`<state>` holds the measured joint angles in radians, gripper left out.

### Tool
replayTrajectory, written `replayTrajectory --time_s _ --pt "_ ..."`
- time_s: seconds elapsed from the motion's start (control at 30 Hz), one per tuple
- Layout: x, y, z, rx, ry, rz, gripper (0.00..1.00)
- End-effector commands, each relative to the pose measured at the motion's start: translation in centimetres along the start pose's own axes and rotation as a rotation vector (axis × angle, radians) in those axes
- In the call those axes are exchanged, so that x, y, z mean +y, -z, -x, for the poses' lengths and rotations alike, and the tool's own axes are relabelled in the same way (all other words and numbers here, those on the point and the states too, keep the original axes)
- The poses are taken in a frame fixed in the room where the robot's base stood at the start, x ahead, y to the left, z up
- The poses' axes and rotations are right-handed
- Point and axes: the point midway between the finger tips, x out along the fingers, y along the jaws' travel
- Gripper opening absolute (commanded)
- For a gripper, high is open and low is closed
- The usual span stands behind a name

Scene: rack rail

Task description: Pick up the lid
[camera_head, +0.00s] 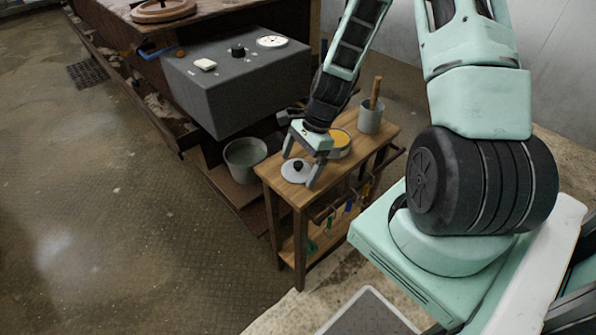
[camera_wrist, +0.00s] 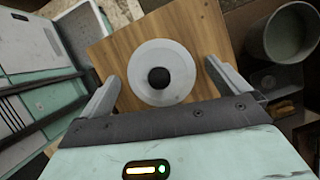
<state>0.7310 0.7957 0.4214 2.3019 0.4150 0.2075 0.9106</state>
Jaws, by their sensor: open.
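The lid (camera_head: 294,172) is a light grey disc with a black round knob, lying flat on the small wooden table (camera_head: 275,180). In the wrist view the lid (camera_wrist: 180,82) lies between and just beyond the two fingers, with its black knob (camera_wrist: 158,77) facing the camera. My gripper (camera_head: 303,165) is open above the lid, pointing down, its fingers spread to either side. In the wrist view my gripper (camera_wrist: 160,90) holds nothing between its fingers. I cannot tell the exact height of the fingertips above the lid.
A pot with yellow contents (camera_head: 341,142) stands just behind my gripper. A grey cup with a wooden handle (camera_head: 370,119) stands at the table's far end. A grey box with knobs (camera_head: 215,95) is close on the left. A bucket (camera_head: 245,155) stands below it.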

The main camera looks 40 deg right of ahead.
Motion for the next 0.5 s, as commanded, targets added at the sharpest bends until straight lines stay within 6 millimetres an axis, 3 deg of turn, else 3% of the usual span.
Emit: replayTrajectory --time_s 0.2,0.37,0.5 --pt "-0.02 -0.03 -0.04 0.000 0.000 0.001 1.00" --pt "-0.01 -0.03 -0.03 0.000 0.000 0.001 0.56" --pt "-0.01 -0.03 -0.02 0.000 0.000 0.001 0.55"
